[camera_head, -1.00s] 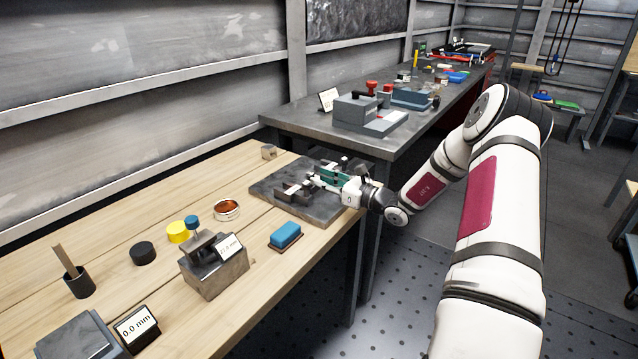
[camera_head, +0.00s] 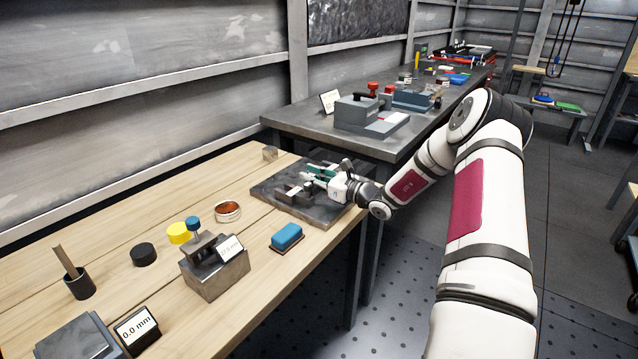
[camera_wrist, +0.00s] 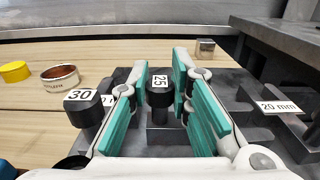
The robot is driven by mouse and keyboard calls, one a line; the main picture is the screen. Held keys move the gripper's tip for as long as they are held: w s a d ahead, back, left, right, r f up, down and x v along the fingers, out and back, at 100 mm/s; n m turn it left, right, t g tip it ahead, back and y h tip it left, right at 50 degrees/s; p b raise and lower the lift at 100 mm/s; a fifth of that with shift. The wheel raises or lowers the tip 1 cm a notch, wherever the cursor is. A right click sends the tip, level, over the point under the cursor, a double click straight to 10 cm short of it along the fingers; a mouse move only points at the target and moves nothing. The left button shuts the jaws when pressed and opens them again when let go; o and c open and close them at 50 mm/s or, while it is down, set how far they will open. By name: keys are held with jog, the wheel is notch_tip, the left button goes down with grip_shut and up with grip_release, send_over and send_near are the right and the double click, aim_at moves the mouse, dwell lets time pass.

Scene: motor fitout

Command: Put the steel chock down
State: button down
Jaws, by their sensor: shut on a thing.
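My gripper (camera_head: 314,173) is low over a dark steel plate (camera_head: 318,214) at the far right end of the wooden bench. In the wrist view its teal-padded fingers (camera_wrist: 164,80) are shut on a dark, round piece marked 25 (camera_wrist: 159,108). I see no other thing between the fingers, but cannot tell from its shape whether this is the steel chock. Its lower end is close to the dark surface; whether it touches is unclear. A small grey block (camera_head: 270,153) stands on the wood behind the plate and also shows in the wrist view (camera_wrist: 205,48).
A dark piece marked 30 (camera_wrist: 86,110) stands left of my fingers; a block labelled 20 mm (camera_wrist: 275,123) is on the right. A higher grey bench (camera_head: 290,118) adjoins behind.

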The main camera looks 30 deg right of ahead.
jog(key=shift+r, duration=0.1)
notch_tip(320, 180, up, 10)
jog(key=shift+f+p, duration=0.15)
jog(key=shift+p, duration=0.3)
